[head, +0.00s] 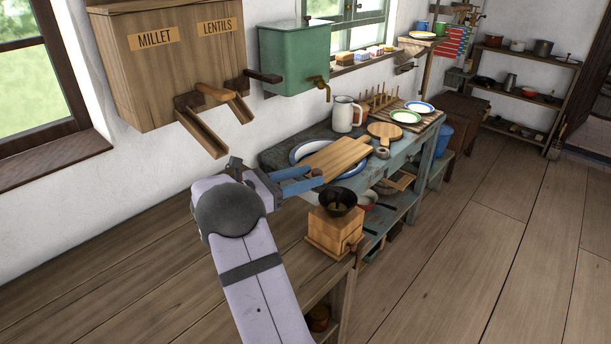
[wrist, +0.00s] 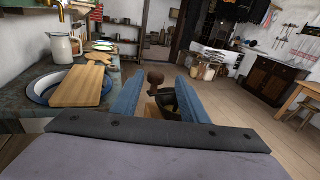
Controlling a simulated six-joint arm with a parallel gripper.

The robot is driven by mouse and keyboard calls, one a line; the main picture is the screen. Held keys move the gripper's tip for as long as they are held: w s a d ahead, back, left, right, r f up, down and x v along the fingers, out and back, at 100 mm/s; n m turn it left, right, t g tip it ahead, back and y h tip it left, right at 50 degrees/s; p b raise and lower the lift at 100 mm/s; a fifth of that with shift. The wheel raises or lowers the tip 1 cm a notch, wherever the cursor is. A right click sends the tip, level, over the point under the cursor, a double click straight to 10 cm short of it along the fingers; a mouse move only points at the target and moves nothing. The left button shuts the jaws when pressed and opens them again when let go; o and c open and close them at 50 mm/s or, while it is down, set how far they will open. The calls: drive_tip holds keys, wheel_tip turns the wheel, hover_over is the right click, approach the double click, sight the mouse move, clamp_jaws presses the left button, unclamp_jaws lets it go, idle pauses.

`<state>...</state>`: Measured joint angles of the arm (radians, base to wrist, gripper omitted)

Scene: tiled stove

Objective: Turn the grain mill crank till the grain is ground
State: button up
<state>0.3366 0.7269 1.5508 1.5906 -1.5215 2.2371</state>
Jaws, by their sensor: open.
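The grain mill (head: 333,233) is a light wooden box with a dark round hopper (head: 338,197) on top, standing at the right end of the wooden counter. My gripper (head: 316,177) is just above and left of the hopper, its blue fingers apart. In the wrist view, a brown crank knob (wrist: 155,77) on a dark arm shows between my open fingers, with the hopper (wrist: 168,104) below and partly hidden by the right finger. I cannot tell whether the knob touches either finger. In the head view I cannot make out the crank.
A wooden board (head: 339,158) lies across a blue-rimmed basin (head: 301,150) just behind my gripper. A white jug (head: 345,114) stands farther back. Millet and lentil bins (head: 175,62) hang on the wall with chutes. The wooden counter (head: 120,265) left of my arm is clear.

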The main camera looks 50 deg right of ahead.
sight(318, 173)
drive_tip(key=d+r+p, duration=0.1)
drive_tip(key=s+d+r+n+t+p, duration=0.1)
drive_tip(key=d+r+n+t+y+p, duration=0.1)
drive_tip(key=shift+s, duration=0.3)
drive_tip(key=shift+s+d+r+n+t+y+p, duration=0.3)
drive_tip(key=shift+s+d+n+t+y+p, duration=0.15)
drive_tip(key=shift+n+t+p, duration=0.45)
drive_tip(key=shift+s+d+r+n+t+y+p, duration=0.15)
drive_tip(key=shift+s+r+n+t+y+p, duration=0.4)
drive_tip(key=shift+p, duration=0.6)
drive_tip(key=s+a+r+n+t+y+p, duration=0.2)
drive_tip(key=s+a+n+t+y+p, duration=0.1)
drive_tip(key=a+p, duration=0.3)
drive_tip(key=s+a+r+n+t+y+p, duration=0.3)
drive_tip(key=a+n+y+p, duration=0.1)
drive_tip(key=a+p, duration=0.3)
drive_tip(key=shift+a+r+n+y, duration=0.3)
drive_tip(key=shift+a+n+y, duration=0.05)
drive_tip(key=shift+a+y, duration=0.25)
drive_tip(key=shift+t, duration=0.25)
